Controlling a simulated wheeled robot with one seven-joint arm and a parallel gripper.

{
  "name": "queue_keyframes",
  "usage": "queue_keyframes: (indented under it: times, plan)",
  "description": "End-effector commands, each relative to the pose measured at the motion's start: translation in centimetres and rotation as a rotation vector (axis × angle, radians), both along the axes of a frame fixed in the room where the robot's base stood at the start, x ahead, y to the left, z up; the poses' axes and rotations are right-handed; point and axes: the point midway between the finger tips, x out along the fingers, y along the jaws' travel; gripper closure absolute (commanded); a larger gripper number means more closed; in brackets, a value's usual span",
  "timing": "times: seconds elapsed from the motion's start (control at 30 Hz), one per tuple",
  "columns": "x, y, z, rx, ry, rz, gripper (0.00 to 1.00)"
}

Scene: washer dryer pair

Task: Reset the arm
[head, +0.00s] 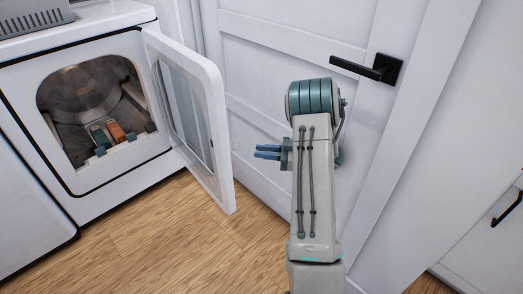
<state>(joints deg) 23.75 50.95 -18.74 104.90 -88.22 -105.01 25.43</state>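My arm rises from the bottom of the head view and is bent at a teal-ringed joint. My gripper (267,152) sticks out to the left from behind the forearm, with blue fingers pointing left. The fingers look close together, but the small view does not show whether they are open or shut. I see nothing held in them. The gripper is to the right of the open white dryer door (217,135), apart from it in the picture.
The dryer (95,195) is open. An orange item (117,131) and a grey-green item (98,135) lie inside its drum. A grey basket (35,14) sits on top. A white room door with a black handle (380,68) stands behind my arm. Wood floor (180,250) is clear at front.

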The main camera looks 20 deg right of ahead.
Motion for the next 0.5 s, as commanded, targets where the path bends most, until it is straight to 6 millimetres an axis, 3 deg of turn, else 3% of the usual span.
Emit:
queue_keyframes:
  times: [0.3,0.37,0.5]
  plan:
    - [0.4,0.1,0.8,-0.017,-0.006,-0.019,0.8]
    - [1.1,0.3,1.9,-0.042,-0.016,-0.044,0.8]
    - [3.7,0.7,6.4,-0.149,-0.045,-0.173,0.8]
